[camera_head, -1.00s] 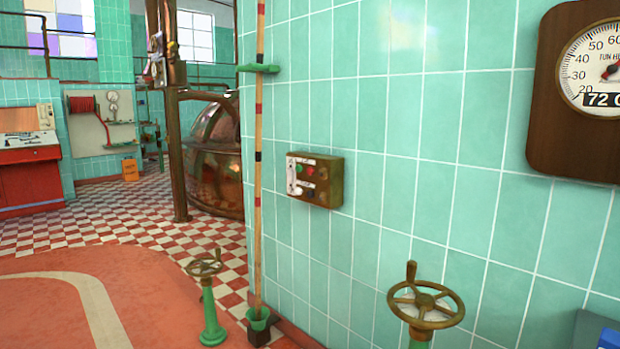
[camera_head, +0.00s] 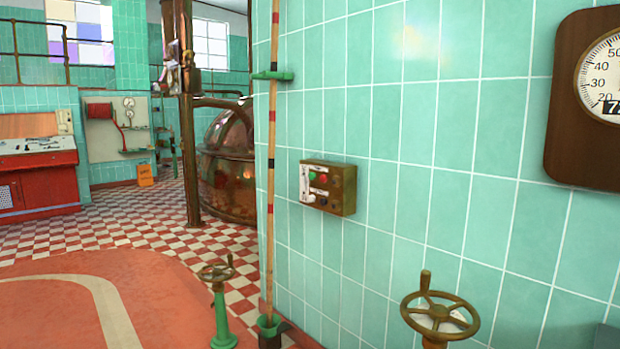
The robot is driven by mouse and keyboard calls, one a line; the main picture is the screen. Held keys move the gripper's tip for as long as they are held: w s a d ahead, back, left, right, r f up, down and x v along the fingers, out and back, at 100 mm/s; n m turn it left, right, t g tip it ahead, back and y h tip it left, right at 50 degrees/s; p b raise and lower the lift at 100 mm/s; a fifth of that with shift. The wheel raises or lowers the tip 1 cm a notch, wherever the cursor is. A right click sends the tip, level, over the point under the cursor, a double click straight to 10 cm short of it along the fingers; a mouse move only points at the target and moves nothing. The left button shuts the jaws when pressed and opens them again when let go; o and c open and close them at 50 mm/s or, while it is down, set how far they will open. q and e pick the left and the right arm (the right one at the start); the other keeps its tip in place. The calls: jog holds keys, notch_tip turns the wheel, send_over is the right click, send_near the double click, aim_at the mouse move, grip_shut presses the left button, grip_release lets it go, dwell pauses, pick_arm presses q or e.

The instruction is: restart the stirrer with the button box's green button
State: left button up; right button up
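The button box (camera_head: 338,189) is a brass-coloured box fixed to the green tiled wall, right of the wooden pole. Its face looks to the left and carries a green button (camera_head: 312,176), a red button (camera_head: 323,178) beside it, and dark and pale controls below. Its small labels are too small to read. Neither of my grippers is in view. No stirrer can be told apart; a copper kettle (camera_head: 228,170) stands behind the wall's edge, partly hidden.
A brass handwheel (camera_head: 440,312) stands in front of the wall at lower right. A smaller handwheel on a green stand (camera_head: 219,310) and a striped pole (camera_head: 271,200) in a green holder stand left of the box. Red floor (camera_head: 50,320) is clear at lower left.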

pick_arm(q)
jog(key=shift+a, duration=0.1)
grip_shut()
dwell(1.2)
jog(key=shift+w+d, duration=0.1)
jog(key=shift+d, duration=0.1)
